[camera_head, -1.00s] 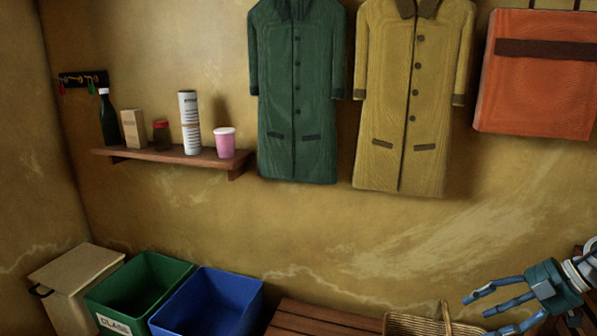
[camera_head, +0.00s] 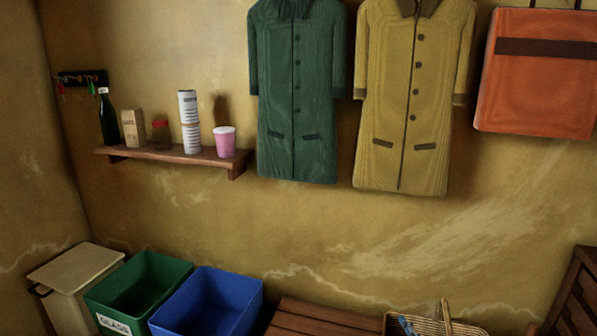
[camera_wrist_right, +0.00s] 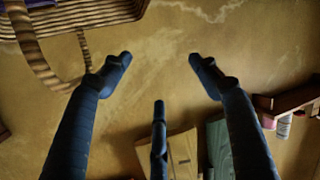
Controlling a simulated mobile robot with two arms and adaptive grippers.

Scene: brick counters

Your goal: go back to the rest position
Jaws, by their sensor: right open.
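My right gripper (camera_wrist_right: 158,78) shows in the right wrist view with its three dark blue fingers spread apart. Nothing is between them, only the wall behind. In the head view a small blue shape (camera_head: 404,325) shows at the wicker basket (camera_head: 461,330) at the bottom edge; I cannot tell whether it is a fingertip of mine or a thing in the basket. The basket also shows at the top left of the right wrist view (camera_wrist_right: 95,12), near one finger. My left gripper is in neither view.
A green bin (camera_head: 112,318) and a blue bin (camera_head: 245,310) stand by a lidded cream bin (camera_head: 72,268). A wall shelf (camera_head: 172,156) holds a bottle, a pink cup and other items. A green coat (camera_head: 296,95), yellow coat (camera_head: 405,105) and orange bag (camera_head: 535,95) hang above.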

